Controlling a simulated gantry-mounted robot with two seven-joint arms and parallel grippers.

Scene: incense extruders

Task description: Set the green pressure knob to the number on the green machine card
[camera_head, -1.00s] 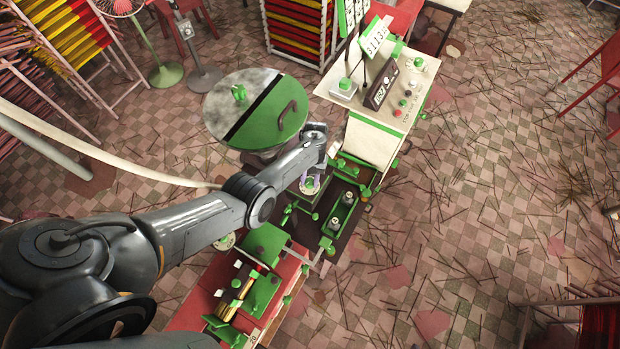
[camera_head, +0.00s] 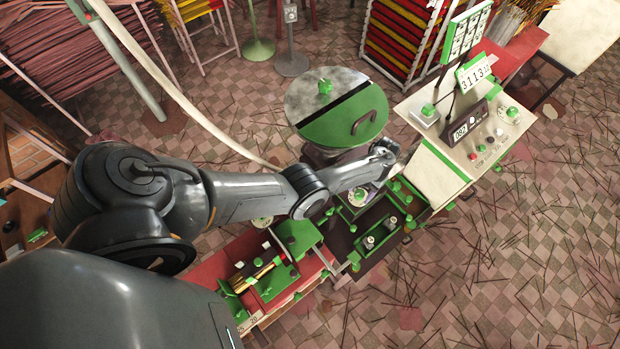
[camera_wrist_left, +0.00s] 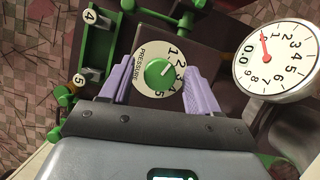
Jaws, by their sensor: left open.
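The green pressure knob (camera_wrist_left: 158,72) sits on a round white dial marked PRESSURE, with numbers 1 to 5 along its right side. Its white mark points up and right, towards the low middle numbers; the exact number is unclear. In the head view the dial (camera_head: 360,196) lies below my left wrist. My left gripper (camera_wrist_left: 157,80) is open, with one purple finger on each side of the dial; contact cannot be told. A green-framed board of cards (camera_head: 466,33) and a white number card (camera_head: 474,73) stand above the console; the board's cards are too small to read.
A round gauge (camera_wrist_left: 277,62) with a red needle is right of the dial. A console (camera_head: 470,130) with buttons and a display stands at right. A green-lidded drum (camera_head: 340,105) is behind my arm. A red bench (camera_head: 235,250) is in front.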

